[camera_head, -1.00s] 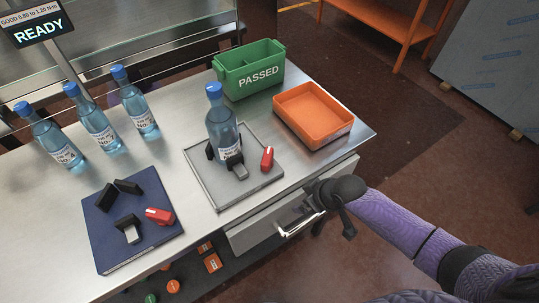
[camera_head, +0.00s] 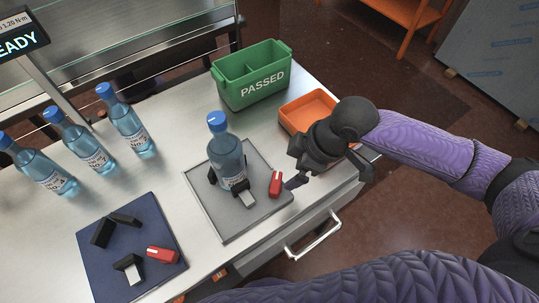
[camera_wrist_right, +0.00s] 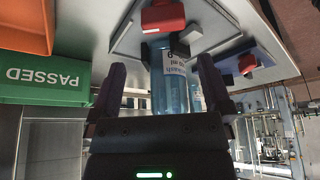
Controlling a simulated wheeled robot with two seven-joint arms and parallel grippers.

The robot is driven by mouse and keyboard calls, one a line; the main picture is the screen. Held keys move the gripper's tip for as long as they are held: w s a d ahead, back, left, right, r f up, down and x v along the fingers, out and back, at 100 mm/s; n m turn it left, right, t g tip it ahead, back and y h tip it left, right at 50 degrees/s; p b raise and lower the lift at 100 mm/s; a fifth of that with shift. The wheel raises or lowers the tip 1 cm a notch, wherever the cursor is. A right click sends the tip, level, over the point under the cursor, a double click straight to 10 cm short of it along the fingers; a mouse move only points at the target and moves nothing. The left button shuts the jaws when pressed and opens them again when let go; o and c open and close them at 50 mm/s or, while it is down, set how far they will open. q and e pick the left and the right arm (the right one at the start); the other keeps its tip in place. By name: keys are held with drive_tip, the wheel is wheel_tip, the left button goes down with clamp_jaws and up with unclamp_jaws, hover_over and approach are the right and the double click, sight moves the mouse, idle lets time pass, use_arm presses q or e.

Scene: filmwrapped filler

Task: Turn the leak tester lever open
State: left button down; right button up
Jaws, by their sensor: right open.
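A grey plate (camera_head: 205,222) carries an upright blue-capped bottle (camera_head: 227,160) between black holders, with a red lever (camera_head: 275,184) at its right. A navy plate (camera_head: 95,268) at lower left has black blocks and a second red lever (camera_head: 162,254); no readable label marks either as the leak tester. My right gripper (camera_head: 318,168) is open and empty, just right of the grey plate's red lever, apart from it. In the right wrist view, the open fingers (camera_wrist_right: 160,82) frame the bottle (camera_wrist_right: 168,70), with the red lever (camera_wrist_right: 163,17) above. My left gripper is not in view.
A green PASSED bin (camera_head: 248,98) stands at the back and an orange tray (camera_head: 296,108) lies behind my right gripper. Several blue-capped bottles (camera_head: 88,148) stand at left, near a READY display (camera_head: 18,38). A drawer handle (camera_head: 316,238) juts from the table front.

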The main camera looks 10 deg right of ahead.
sight(277, 182)
drive_tip(key=b+x, duration=0.1)
drive_tip(key=x, duration=0.2)
drive_tip(key=b+x, duration=0.1)
drive_tip(key=x, duration=0.2)
drive_tip(key=b+x, duration=0.1)
drive_tip(key=x, duration=0.2)
drive_tip(key=shift+s+a+f+b, duration=0.1)
drive_tip(key=shift+s+a+b, duration=0.1)
drive_tip(key=shift+s+b, duration=0.1)
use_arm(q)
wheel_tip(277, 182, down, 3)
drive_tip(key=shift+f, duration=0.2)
use_arm(e)
drive_tip(key=shift+w, duration=0.1)
drive_tip(key=shift+c, duration=0.5)
drive_tip(key=c, duration=0.9)
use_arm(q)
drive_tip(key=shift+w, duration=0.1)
use_arm(e)
drive_tip(key=shift+n, duration=0.3)
